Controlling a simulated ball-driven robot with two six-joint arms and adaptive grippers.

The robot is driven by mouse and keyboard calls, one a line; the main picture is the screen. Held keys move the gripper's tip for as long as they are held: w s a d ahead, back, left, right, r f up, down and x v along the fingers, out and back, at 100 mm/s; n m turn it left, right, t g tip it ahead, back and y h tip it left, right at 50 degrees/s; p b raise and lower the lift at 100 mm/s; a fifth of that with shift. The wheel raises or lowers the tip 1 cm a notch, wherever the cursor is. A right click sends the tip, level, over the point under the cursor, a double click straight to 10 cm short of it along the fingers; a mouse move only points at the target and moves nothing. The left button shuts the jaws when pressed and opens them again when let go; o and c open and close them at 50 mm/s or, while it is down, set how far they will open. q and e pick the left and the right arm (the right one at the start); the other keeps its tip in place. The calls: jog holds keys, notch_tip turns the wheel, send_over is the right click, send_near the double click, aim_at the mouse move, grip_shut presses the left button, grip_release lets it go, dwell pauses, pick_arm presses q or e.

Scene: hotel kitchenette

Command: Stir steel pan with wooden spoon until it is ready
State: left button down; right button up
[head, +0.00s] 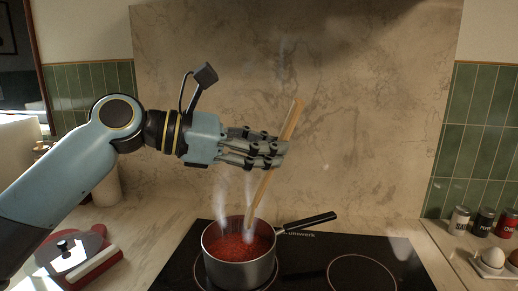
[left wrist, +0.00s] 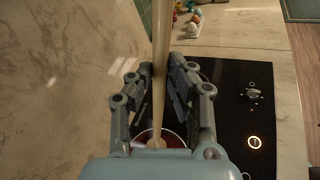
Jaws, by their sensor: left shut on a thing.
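The steel pan (head: 240,271) stands on the black cooktop and holds a red, chunky sauce (head: 236,247). Steam rises from it. Its black handle (head: 312,221) points to the back right. The wooden spoon (head: 262,190) is tilted, its top leaning right, and its lower end goes down into the pan, where its tip is hidden. My left gripper (head: 282,150) is shut on the spoon's shaft above the pan. In the left wrist view the spoon (left wrist: 160,60) runs between the fingers (left wrist: 157,75), with part of the red sauce below. My right gripper is not in view.
The cooktop (head: 315,255) has a free ring right of the pan; a knob (left wrist: 253,94) and a lit orange ring show in the wrist view. A red-and-grey lidded thing (head: 75,255) lies at left. Labelled jars (head: 482,222) and eggs (head: 493,257) stand at right.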

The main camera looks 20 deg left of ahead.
aim_at(255, 196)
pick_arm(q)
jog(key=shift+w+a+f+b, duration=0.1)
jog(key=shift+a+f+b, duration=0.5)
jog(key=shift+f, duration=1.05)
jog(key=shift+w+a+f+b, duration=0.1)
jog(key=shift+a+f+b, duration=0.15)
jog(key=shift+f+b, duration=0.95)
jog(key=shift+w+a+f+b, duration=0.1)
jog(key=shift+a+f+b, duration=0.3)
jog(key=shift+f, duration=1.65)
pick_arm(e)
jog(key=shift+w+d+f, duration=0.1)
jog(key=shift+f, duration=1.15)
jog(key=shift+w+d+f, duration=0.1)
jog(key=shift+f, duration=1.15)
pick_arm(q)
jog(key=shift+w+a, duration=0.1)
